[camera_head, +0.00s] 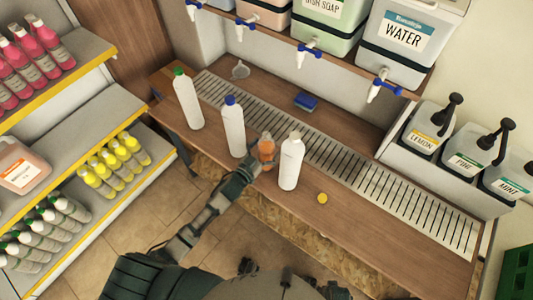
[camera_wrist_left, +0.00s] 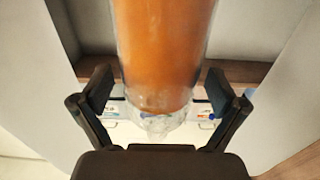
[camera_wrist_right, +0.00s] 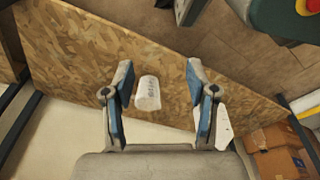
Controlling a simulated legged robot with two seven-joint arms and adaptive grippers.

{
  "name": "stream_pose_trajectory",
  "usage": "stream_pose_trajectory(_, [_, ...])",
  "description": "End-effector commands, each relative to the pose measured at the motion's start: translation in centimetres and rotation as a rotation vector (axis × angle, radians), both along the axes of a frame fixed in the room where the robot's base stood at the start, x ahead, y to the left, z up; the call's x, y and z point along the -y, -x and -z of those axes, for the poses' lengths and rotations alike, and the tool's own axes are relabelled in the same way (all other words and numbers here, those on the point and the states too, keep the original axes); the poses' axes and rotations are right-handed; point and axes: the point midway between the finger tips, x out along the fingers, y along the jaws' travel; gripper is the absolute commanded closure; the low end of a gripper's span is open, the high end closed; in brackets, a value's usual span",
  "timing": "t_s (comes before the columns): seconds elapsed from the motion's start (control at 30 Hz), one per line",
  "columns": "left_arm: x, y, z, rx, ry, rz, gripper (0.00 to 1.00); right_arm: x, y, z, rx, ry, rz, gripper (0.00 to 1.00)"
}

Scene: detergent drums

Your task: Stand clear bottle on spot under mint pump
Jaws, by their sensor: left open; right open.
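The clear bottle (camera_head: 266,148), showing orange contents, stands on the wooden counter between two white bottles. My left gripper (camera_head: 256,164) is open and right at it. In the left wrist view the clear bottle (camera_wrist_left: 163,60) rises between the two spread fingers (camera_wrist_left: 160,105), and I cannot tell whether either finger touches it. The mint pump (camera_head: 512,175) is the rightmost of the black-topped pumps at the counter's back right. No separate marking of the spot below it can be made out. My right gripper (camera_wrist_right: 160,100) is open and empty, facing a chipboard panel.
White bottles with a green cap (camera_head: 188,100), a blue cap (camera_head: 233,128) and a white top (camera_head: 291,163) stand close by. A yellow disc (camera_head: 322,198) lies on the counter. A metal drip grate (camera_head: 345,160) runs along the back. The counter's right front is clear.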

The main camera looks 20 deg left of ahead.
Motion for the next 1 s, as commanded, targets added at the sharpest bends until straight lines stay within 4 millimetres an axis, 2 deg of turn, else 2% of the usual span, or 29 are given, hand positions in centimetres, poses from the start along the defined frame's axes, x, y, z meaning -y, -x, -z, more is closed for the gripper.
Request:
stream_pose_trajectory(0.07, [0.0, 0.0, 0.0, 0.0, 0.0, 0.0, 0.03, 0.0, 0.1, 0.0, -0.002, 0.0, 0.0, 0.42])
stream_pose_trajectory(0.4, [0.0, 0.0, 0.0, -0.001, 0.0, 0.0, 0.88, 0.1, 0.7, 0.3, -0.011, 0.001, 0.0, 0.42])
stream_pose_trajectory(0.43, [0.0, 0.0, -0.1, 0.003, 0.001, 0.0, 0.91, 0.1, 0.7, 0.3, -0.011, 0.001, 0.0, 0.42])
stream_pose_trajectory(0.77, [-0.1, 0.0, -0.6, 0.003, 0.0, 0.0, 0.91, 0.1, 0.6, 0.3, -0.007, 0.0, 0.0, 0.42])
stream_pose_trajectory(1.0, [-0.1, 0.0, -3.1, 0.007, 0.0, 0.0, 0.91, 0.1, 1.6, 1.5, -0.014, 0.0, -0.003, 0.42])
